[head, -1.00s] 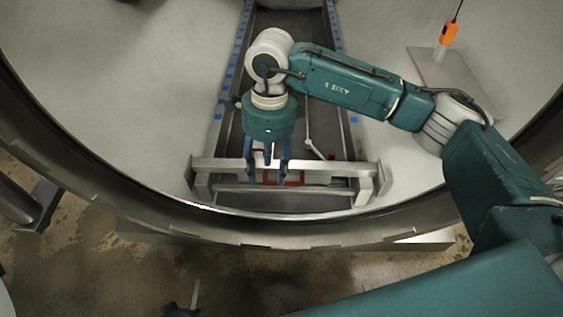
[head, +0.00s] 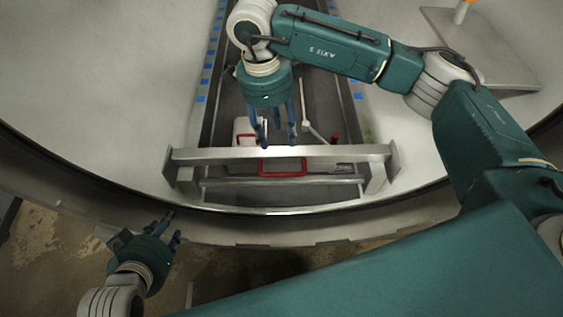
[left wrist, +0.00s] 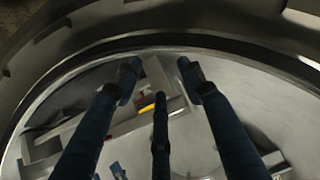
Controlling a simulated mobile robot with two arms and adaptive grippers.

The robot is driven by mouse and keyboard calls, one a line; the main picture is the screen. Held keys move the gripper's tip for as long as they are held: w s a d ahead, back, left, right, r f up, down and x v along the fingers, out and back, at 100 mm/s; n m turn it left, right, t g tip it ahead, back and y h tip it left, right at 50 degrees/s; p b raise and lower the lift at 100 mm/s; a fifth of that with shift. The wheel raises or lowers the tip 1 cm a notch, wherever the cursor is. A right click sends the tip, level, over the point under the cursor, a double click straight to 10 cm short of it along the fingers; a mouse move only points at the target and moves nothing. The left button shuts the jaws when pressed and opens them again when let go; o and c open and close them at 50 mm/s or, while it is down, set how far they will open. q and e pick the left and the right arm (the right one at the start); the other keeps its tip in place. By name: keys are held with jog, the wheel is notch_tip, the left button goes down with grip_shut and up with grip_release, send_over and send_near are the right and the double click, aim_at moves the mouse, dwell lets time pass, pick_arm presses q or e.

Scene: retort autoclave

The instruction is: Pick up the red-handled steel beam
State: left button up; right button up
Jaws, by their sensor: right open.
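The steel beam (head: 220,155) lies crosswise at the front of the track inside the round vessel mouth. Its red handle (head: 282,174) shows on its near side, a rectangular loop. My right gripper (head: 278,142) is open, with its blue fingers pointing down; the tips overlap the beam's far upper edge in the head view. I cannot tell whether they touch it. Nothing shows between the fingers. My left gripper (head: 172,228) is at the lower left, near the vessel rim, away from the beam. In the left wrist view its fingers (left wrist: 158,75) are spread and empty.
The curved vessel rim (head: 290,212) runs in front of the beam. Behind the beam are a white and red object (head: 245,130), a thin pale rod (head: 318,132) and a small red piece (head: 335,138). A grey plate with an orange-topped post (head: 485,50) stands at upper right.

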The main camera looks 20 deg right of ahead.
aim_at(280, 153)
jog(key=f, duration=0.2)
jog(key=f+b, duration=0.1)
jog(key=f, duration=0.3)
jog(key=shift+d+f, duration=0.3)
jog(key=shift+d, duration=0.05)
jog(key=f, duration=0.1)
jog(key=f+b, duration=0.1)
jog(key=f, duration=0.1)
jog(key=f+b, duration=0.1)
jog(key=f, duration=0.1)
jog(key=shift+d, duration=0.25)
pick_arm(q)
jog(key=w+d+r+t+h, duration=0.1)
jog(key=w+r+t, duration=0.2)
jog(key=r, duration=0.5)
jog(key=w+d+r+t+h, duration=0.1)
jog(key=w+r+t, duration=0.3)
jog(key=r, duration=0.4)
jog(key=shift+d+t, duration=0.5)
jog(key=shift+d, duration=0.3)
pick_arm(e)
jog(key=shift+c, duration=0.6)
grip_shut()
jog(key=shift+r, duration=0.15)
